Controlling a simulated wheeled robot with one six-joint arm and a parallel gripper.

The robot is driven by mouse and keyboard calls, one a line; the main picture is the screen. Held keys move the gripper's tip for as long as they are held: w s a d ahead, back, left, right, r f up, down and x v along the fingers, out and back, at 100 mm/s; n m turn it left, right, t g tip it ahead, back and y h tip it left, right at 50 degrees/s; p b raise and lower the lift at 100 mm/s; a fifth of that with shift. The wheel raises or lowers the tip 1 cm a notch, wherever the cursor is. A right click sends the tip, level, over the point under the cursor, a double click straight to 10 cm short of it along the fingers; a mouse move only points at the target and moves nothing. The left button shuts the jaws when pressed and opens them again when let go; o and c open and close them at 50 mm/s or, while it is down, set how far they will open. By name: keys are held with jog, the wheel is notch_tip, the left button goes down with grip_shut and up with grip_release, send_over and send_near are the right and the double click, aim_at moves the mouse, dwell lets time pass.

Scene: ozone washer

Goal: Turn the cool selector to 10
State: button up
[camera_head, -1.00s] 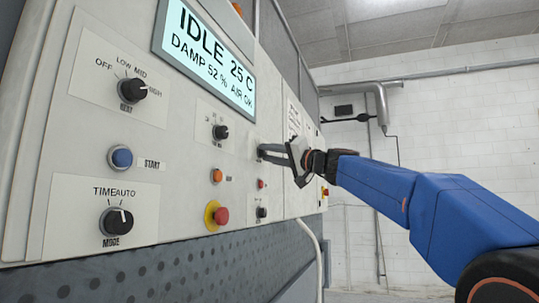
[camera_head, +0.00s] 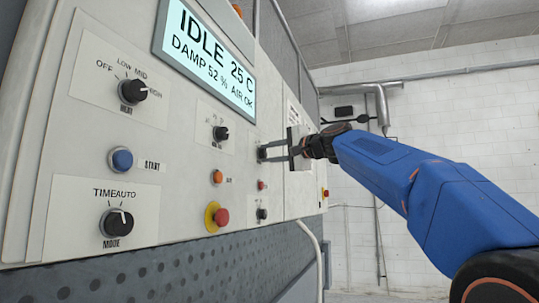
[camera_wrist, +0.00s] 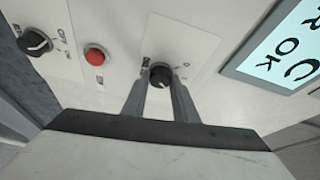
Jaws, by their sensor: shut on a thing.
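The black round knob (camera_wrist: 160,76) that I take to be the cool selector sits on a white label plate on the panel. In the wrist view it lies between the fingertips of my gripper (camera_wrist: 161,84), which is shut on it from both sides. The printing around this knob is too small to read, and its pointer setting cannot be told. In the head view my gripper (camera_head: 264,153) reaches the panel right of the display's lower end, and its fingers largely hide the knob.
Near the held knob are a red button (camera_wrist: 96,54) and another black knob (camera_wrist: 35,42). The display (camera_head: 206,52) reads IDLE 25 C. The HEAT (camera_head: 133,91) and MODE (camera_head: 116,221) knobs and a red emergency button (camera_head: 220,216) are further left.

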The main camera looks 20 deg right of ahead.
jog(key=shift+m, duration=0.4)
jog(key=o, duration=1.1)
jog(key=shift+c, duration=0.2)
jog(key=r+v, duration=0.1)
jog(key=v, duration=1.6)
jog(key=shift+s+f, duration=0.15)
jog(key=shift+s, duration=0.05)
jog(key=shift+d, duration=0.1)
